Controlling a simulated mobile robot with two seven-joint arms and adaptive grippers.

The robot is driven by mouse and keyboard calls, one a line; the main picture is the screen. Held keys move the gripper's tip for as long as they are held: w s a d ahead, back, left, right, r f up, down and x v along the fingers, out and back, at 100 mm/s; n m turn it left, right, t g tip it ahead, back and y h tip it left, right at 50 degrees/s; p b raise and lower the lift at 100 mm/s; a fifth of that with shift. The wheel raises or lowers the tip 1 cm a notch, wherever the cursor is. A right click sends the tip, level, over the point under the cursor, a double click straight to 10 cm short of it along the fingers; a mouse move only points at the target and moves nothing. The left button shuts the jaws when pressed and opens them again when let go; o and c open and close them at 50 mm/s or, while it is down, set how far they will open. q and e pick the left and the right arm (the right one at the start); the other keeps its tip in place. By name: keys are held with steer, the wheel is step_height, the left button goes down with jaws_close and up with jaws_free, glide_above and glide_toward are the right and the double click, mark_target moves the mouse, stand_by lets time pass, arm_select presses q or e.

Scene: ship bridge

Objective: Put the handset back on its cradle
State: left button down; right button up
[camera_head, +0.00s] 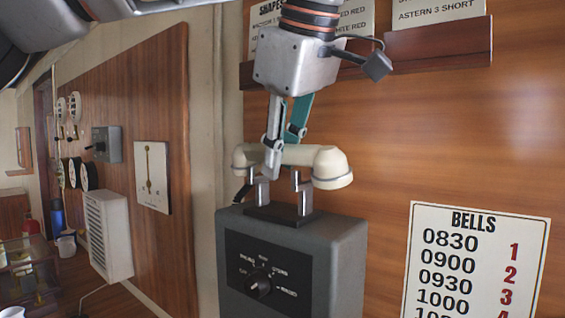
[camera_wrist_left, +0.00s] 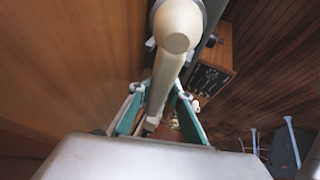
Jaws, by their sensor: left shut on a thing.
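The cream handset (camera_head: 300,156) is level, at the top of the cradle (camera_head: 283,214) on the grey phone box (camera_head: 340,240). My left gripper (camera_head: 274,158) comes down from above and is shut on the handset's grip, left of its middle. The handset's grip sits at the tops of the cradle's metal posts; whether it rests on them or hovers just above, I cannot tell. In the left wrist view the handset (camera_wrist_left: 175,40) runs between the two teal fingers (camera_wrist_left: 160,115). The fingers hide part of the grip. My right gripper is not in view.
The wooden wall stands close behind the box. A bells sign (camera_head: 476,262) hangs to the right. A wooden ledge (camera_head: 420,45) with cards is above. A grey-white vented unit (camera_head: 108,235) and gauges are on the left wall. A knob (camera_head: 260,286) is on the box front.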

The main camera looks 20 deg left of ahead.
arm_select(q)
steer(key=shift+w+f, duration=0.25)
steer(key=shift+f, duration=0.35)
steer(key=shift+f, duration=0.35)
steer(key=c, duration=1.9)
jaws_free()
steer(key=v, duration=0.8)
steer(key=shift+s+r, duration=0.1)
